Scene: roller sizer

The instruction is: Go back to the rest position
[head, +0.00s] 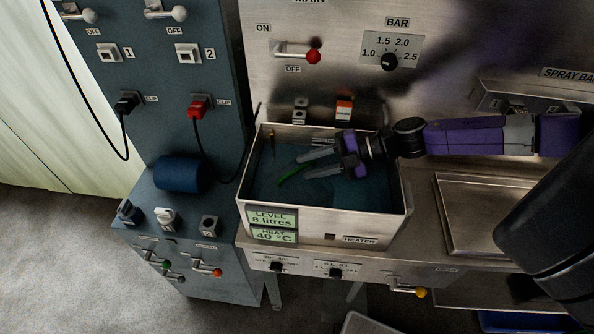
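My gripper (318,162) comes in from the right on my purple arm, over the steel basin (398,216) in the middle of the head view. Its two grey fingers are spread apart and point left. A thin green curved object (289,176) shows beside the lower fingertip. I cannot tell whether it touches the finger. The basin holds dark blue-green liquid (345,196). Its front labels read level 8 litres and heat 40 °C.
A blue-grey cabinet (205,255) with levers, switches and a black cable stands left of the basin. A blue cylinder (180,174) lies on its ledge. A steel panel (350,85) with a red-knobbed lever stands behind. An empty-looking steel tray (480,250) is at right.

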